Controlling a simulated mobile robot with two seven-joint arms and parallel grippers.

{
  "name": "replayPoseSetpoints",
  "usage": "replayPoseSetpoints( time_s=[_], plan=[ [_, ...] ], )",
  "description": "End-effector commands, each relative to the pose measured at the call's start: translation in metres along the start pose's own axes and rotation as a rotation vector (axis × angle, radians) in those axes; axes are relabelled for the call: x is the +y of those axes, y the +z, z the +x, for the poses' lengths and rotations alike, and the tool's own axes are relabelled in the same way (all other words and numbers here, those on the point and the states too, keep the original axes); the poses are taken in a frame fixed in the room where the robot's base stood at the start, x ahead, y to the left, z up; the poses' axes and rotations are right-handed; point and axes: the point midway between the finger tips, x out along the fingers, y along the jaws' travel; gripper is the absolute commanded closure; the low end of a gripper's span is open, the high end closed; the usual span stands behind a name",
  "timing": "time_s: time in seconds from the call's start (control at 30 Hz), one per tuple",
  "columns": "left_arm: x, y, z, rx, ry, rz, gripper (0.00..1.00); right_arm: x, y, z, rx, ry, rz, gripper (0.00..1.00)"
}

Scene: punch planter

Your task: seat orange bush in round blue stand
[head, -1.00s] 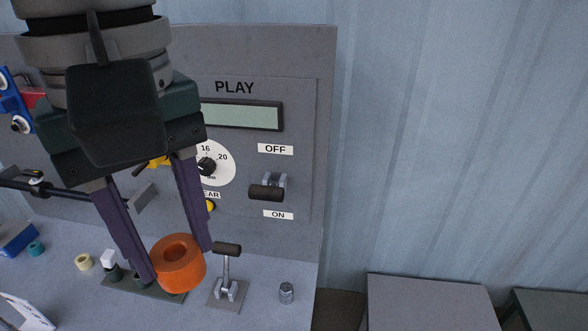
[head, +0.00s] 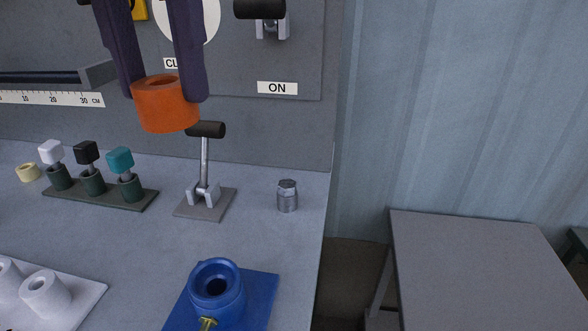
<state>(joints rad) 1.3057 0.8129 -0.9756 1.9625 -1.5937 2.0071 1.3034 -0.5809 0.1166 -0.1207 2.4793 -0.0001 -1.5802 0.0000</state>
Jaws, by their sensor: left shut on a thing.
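The orange bush (head: 168,106) is a short thick ring, held between the two dark purple fingers of my left gripper (head: 164,92). It hangs in the air in front of the grey panel, upright or slightly tilted. The round blue stand (head: 216,291) is at the bottom of the view, on a blue square base with a dark open hole in its top and a small brass screw on its front. The bush is above, behind and a little left of the stand, well apart from it. My right gripper is not in view.
A lever with a black handle (head: 205,158) stands behind the stand. A hex metal piece (head: 287,196) is to its right. A strip with white, black and teal toggles (head: 98,187) lies left, and a white block with posts (head: 46,294) front left. The bench's right edge drops to a gap.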

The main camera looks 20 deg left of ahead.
Motion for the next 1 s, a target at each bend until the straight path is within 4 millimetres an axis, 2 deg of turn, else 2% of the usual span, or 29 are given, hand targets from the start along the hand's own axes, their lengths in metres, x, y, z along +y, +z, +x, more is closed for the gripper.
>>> replayPoseSetpoints(
  time_s=[0.17,0.37,0.5,0.6,0.77,1.0],
  plan=[
    [0.000,-0.002,0.036,0.009,0.001,-0.024,1.00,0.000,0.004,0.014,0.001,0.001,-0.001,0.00],
    [0.000,-0.003,0.097,0.010,0.000,-0.023,1.00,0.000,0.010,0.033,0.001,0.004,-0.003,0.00],
    [0.001,-0.002,0.129,0.007,0.003,-0.024,1.00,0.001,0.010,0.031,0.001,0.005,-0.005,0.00],
    [0.001,-0.001,0.146,0.003,0.002,-0.023,1.00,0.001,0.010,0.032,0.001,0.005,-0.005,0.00],
    [0.000,0.000,0.160,0.002,0.002,-0.023,1.00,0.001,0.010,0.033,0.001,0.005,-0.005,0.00],
    [0.000,-0.001,0.195,0.003,0.001,-0.022,1.00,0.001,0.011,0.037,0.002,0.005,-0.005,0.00]
  ],
)
